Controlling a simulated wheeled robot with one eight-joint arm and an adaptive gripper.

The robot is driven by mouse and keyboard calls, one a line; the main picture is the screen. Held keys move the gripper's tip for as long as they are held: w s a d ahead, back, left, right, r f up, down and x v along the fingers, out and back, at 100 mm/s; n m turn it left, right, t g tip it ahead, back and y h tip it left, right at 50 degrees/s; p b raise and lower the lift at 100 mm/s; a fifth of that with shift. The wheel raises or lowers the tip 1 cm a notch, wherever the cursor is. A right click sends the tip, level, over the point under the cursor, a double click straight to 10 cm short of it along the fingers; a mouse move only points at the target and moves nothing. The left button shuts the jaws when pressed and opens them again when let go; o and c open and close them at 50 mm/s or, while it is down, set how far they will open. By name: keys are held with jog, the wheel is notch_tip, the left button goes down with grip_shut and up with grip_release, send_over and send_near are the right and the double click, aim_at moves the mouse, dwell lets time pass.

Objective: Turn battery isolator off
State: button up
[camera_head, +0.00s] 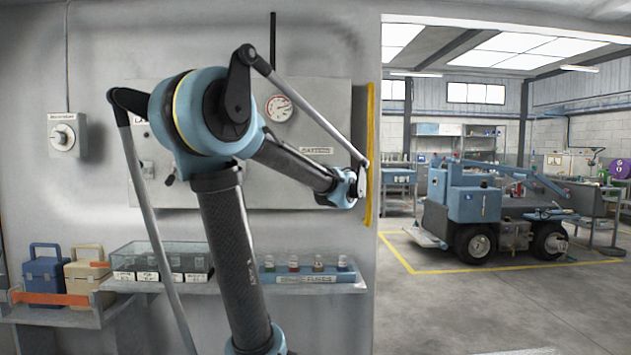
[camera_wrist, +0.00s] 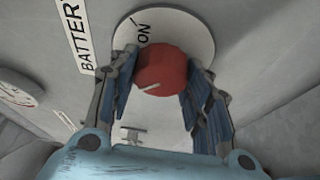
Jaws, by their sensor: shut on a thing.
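The battery isolator shows in the wrist view as a red round knob (camera_wrist: 162,72) on a pale round plate (camera_wrist: 190,32) marked "ON". A label reading "BATTER", cut off by the frame edge (camera_wrist: 75,35), is beside it. A white line on the knob points to lower left in the picture. My gripper (camera_wrist: 162,85) has its two blue-padded fingers on either side of the knob, shut on it. In the head view my arm reaches to the right side of the grey wall panel (camera_head: 318,150), and the knob and fingertips are hidden there.
A round gauge (camera_head: 279,108) is on the panel. A yellow strip (camera_head: 371,150) runs down the wall's right edge. A shelf (camera_head: 225,288) below holds a clear bin (camera_head: 165,258) and several small jars. A blue vehicle (camera_head: 490,212) stands in the open bay.

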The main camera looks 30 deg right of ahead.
jog(key=shift+a+f, duration=0.15)
dwell(0.3)
jog(key=o, duration=1.1)
jog(key=shift+c, duration=0.2)
jog(key=s, duration=1.1)
jog(key=shift+s+a, duration=0.35)
